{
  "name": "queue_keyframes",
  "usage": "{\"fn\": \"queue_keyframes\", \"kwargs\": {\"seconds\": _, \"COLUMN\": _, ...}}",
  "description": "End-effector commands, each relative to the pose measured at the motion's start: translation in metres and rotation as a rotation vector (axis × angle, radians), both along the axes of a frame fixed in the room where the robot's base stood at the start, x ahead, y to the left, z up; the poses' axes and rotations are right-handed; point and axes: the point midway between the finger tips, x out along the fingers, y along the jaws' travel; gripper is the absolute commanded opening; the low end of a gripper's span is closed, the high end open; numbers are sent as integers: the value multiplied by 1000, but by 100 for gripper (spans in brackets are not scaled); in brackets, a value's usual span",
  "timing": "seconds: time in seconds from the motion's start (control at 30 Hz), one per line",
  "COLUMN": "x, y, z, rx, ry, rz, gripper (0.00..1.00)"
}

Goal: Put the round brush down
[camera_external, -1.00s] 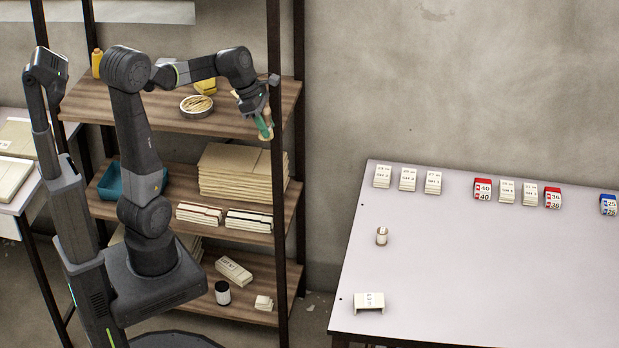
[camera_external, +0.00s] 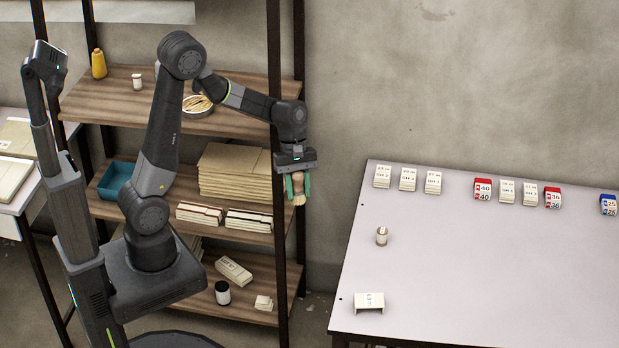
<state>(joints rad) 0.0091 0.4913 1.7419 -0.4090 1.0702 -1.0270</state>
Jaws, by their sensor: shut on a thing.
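My gripper (camera_external: 298,190) points down in front of the shelf's right post, at about the height of the middle shelf. Its green fingers are shut on the round brush (camera_external: 298,186). The brush hangs between the fingers with its pale bristle end (camera_external: 299,200) downward. It touches no surface that I can see. The upper part of the brush is hidden by the fingers and the gripper body.
The shelf unit (camera_external: 125,93) holds a yellow bottle (camera_external: 99,63), a round dish of sticks (camera_external: 198,105), a blue bin (camera_external: 116,181) and stacked cardboard (camera_external: 237,173). The white table (camera_external: 480,270) at right carries cards along its back edge, a small jar (camera_external: 382,236) and a small stand (camera_external: 369,301). Its middle is clear.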

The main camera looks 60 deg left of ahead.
Motion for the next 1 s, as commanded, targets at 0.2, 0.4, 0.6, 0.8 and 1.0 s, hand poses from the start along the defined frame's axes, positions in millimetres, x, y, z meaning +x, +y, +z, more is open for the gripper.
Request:
{"fn": "queue_keyframes", "kwargs": {"seconds": 0.2, "x": 22, "y": 18, "z": -59, "rx": -2, "ry": 7, "rz": -333, "gripper": 8}}
{"fn": "queue_keyframes", "kwargs": {"seconds": 0.4, "x": 40, "y": 36, "z": -112, "rx": -3, "ry": 6, "rz": -676, "gripper": 8}}
{"fn": "queue_keyframes", "kwargs": {"seconds": 0.6, "x": 54, "y": 50, "z": -151, "rx": -5, "ry": 7, "rz": -955, "gripper": 8}}
{"fn": "queue_keyframes", "kwargs": {"seconds": 0.8, "x": 67, "y": 57, "z": -181, "rx": -8, "ry": 11, "rz": -1125, "gripper": 8}}
{"fn": "queue_keyframes", "kwargs": {"seconds": 1.0, "x": 94, "y": 42, "z": -196, "rx": -6, "ry": 4, "rz": -995, "gripper": 8}}
